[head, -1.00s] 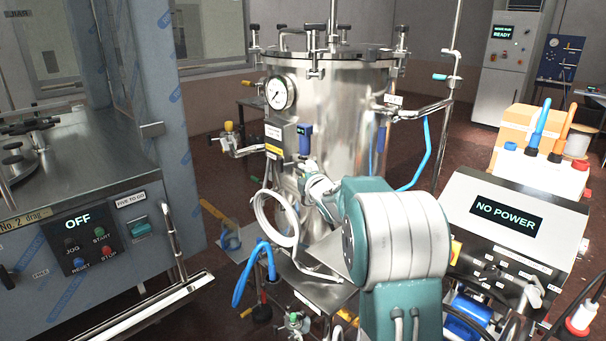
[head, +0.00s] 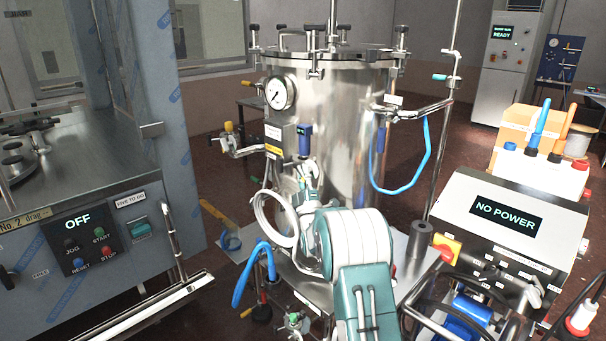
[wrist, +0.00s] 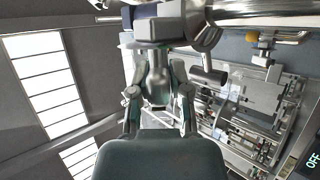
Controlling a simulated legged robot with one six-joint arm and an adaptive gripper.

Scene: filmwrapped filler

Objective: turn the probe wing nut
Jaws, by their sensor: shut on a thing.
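The steel vessel (head: 340,110) stands in the middle of the head view. A blue probe head (head: 304,139) sits on its front, left of centre. My gripper (head: 309,172) is at the vessel front just below the probe head, with my forearm reaching in from below. In the wrist view my gripper (wrist: 158,72) has its two fingers closed around a small silvery piece (wrist: 157,88), which appears to be the probe wing nut. A grey block (wrist: 158,29) is just beyond the fingertips. The nut's wings are mostly hidden by the fingers, and its turn angle cannot be read.
A coiled white hose (head: 272,220) hangs close to the left of my gripper. A pressure gauge (head: 279,93) is above. A blue hose (head: 404,190) loops at right. A grey cylinder (head: 419,240) stands on the steel shelf. Cabinets flank both sides.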

